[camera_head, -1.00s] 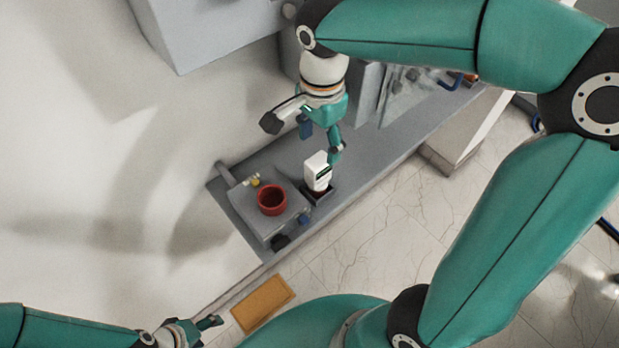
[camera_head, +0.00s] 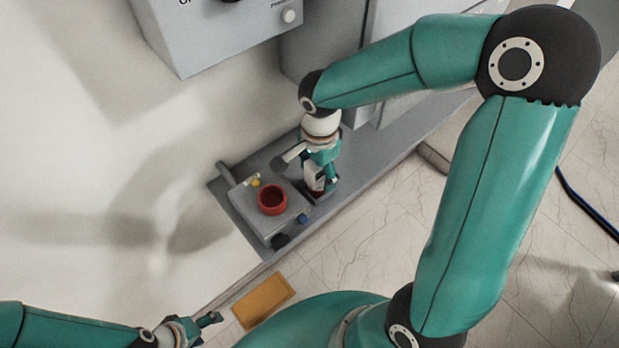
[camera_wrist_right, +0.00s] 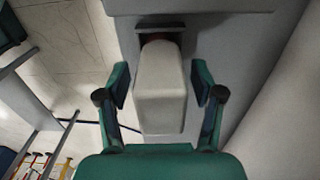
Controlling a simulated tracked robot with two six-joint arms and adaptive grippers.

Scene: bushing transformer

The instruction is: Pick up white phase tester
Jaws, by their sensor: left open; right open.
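The white phase tester (camera_head: 313,178) stands in a dark holder on the grey shelf in the head view, partly hidden by my right gripper. In the right wrist view the white phase tester (camera_wrist_right: 160,88) fills the middle, its far end in the dark slot. My right gripper (camera_head: 318,178) is around it. In the right wrist view the right gripper's fingers (camera_wrist_right: 162,84) are open, one on each side of the tester, with visible gaps. My left gripper (camera_head: 208,326) is open and empty at the lower left of the head view.
A grey box with a red ring-shaped cup (camera_head: 272,200) sits left of the tester on the grey shelf (camera_head: 225,201). A grey cabinet (camera_head: 215,35) hangs above. An orange-brown board (camera_head: 263,300) lies below the shelf edge. Tiled floor is open at right.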

